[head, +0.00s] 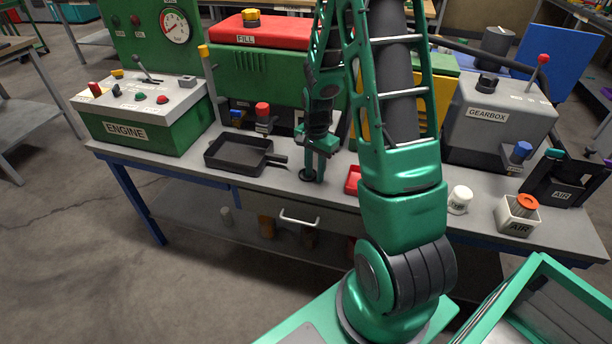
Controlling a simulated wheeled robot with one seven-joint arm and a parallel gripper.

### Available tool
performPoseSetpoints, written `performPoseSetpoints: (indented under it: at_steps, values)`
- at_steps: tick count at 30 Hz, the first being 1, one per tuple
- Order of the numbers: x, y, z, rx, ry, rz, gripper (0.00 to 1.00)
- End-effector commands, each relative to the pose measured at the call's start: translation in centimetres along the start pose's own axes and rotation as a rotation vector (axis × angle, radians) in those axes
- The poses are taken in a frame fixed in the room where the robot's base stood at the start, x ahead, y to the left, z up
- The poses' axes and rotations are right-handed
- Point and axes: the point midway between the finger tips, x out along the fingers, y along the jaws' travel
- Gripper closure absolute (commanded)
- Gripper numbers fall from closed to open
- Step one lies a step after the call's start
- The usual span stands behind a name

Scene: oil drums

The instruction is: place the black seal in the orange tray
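My gripper (310,172) points down over the workbench, left of my arm's base. A small dark round thing (307,176), likely the black seal, is at the fingertips, at or just above the bench top. I cannot tell whether the fingers are closed on it or around it. A small red tray (352,182) lies just to the right, partly hidden behind my arm. It looks red, and no clearly orange tray shows.
The workbench (190,160) holds a black pan (238,154) left of my gripper. A green engine panel (145,115), a red-topped green housing (262,60) and a grey gearbox (495,125) stand behind. A white jar (460,199) and a white AIR box (517,217) stand right.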

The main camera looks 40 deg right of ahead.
Motion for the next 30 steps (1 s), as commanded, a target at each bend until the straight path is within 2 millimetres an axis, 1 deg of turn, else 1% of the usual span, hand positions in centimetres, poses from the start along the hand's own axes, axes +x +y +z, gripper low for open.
performPoseSetpoints:
  at_steps: [16,17,18,19,20,30]
  values:
    - [0.36,-0.02,0.00,0.000,0.001,-0.001,0.74]
    - [0.36,-0.02,-0.01,0.000,0.001,-0.001,0.79]
    - [0.35,-0.02,-0.01,0.000,0.001,-0.001,0.89]
    - [0.35,-0.02,0.00,0.000,0.001,-0.001,0.96]
    - [0.35,-0.01,-0.01,0.000,0.001,-0.001,1.00]
    - [0.35,-0.01,0.00,0.000,0.000,0.000,1.00]
